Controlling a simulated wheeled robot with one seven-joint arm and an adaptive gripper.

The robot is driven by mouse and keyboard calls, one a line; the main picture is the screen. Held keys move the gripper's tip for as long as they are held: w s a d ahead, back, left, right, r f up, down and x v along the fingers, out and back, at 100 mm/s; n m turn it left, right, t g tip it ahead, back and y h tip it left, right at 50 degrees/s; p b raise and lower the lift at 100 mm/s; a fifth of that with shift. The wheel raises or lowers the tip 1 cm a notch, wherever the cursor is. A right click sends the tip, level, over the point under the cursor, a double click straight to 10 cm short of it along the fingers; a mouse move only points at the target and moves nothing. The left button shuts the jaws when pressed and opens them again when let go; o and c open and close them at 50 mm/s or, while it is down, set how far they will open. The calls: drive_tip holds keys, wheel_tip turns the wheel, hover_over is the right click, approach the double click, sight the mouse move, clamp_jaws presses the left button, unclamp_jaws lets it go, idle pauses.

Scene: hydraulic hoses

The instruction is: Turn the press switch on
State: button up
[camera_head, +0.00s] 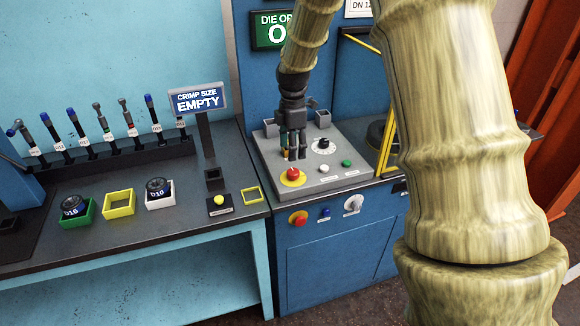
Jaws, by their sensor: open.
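The blue press cabinet (330,255) stands right of the bench, with a sloped grey control panel (262,160) on top. The panel has a black rotary knob (323,144), a red button on a yellow disc (292,176), a white button (323,168) and a green button (346,163). The cabinet's front face has a red knob (298,217), a blue button (325,212) and a light grey rotary switch (352,205). I cannot read which control is the press switch. My gripper (295,156) is open, pointing down over the panel, left of the black knob. It hides part of the panel; contact cannot be told.
My arm covers much of the right side. A yellow frame (388,140) stands right of the panel. The dark bench (110,235) at left holds several tools in a rack, green, yellow and white trays, and a sign (198,99) reading "CRIMP SIZE EMPTY".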

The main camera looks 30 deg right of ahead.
sight(293, 171)
drive_tip(key=shift+s+d+f+p, duration=0.1)
drive_tip(key=shift+f+p, duration=0.45)
drive_tip(key=shift+f, duration=1.75)
drive_tip(key=shift+d+f+p, duration=0.1)
drive_tip(key=shift+f+p, duration=0.45)
drive_tip(key=shift+f, duration=1.75)
drive_tip(key=c, duration=1)
